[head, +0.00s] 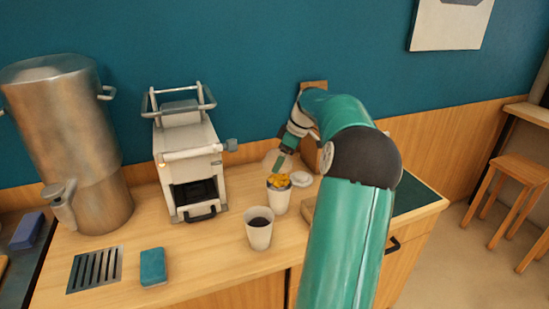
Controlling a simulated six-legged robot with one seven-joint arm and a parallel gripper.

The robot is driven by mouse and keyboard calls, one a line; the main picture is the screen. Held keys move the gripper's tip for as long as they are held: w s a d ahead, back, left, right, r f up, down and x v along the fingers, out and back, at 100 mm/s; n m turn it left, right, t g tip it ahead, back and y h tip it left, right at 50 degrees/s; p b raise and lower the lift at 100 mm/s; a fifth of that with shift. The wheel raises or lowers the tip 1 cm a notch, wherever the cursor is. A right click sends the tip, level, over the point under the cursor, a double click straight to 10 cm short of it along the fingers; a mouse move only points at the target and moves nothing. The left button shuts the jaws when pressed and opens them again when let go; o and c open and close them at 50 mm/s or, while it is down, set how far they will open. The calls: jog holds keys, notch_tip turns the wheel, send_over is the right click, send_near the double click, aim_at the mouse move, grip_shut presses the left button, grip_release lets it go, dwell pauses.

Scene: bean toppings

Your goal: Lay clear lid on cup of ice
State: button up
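A white cup (278,200) heaped with yellow-orange pieces (279,181) stands on the counter; I see no plain ice in it. A second white cup (259,236) in front of it holds something dark. A pale, see-through round shape (270,160) shows just behind the heaped cup and may be the clear lid. A small white disc (301,178) lies to the right of the heaped cup. My gripper (281,165) points down just above and behind the heaped cup, close to the pale shape. Its fingers are too small to tell whether they hold it.
A white machine (188,165) with a handle stands left of the cups, and a large metal urn (70,135) is further left. A teal sponge (153,266) and a drain grate (95,269) lie in front. My arm hides the counter right of the cups.

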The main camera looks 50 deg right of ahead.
jog(key=shift+s, duration=0.3)
jog(key=shift+s+d+f, duration=0.1)
jog(key=shift+d+f, duration=0.05)
jog(key=shift+f, duration=3.2)
jog(key=shift+f, duration=0.4)
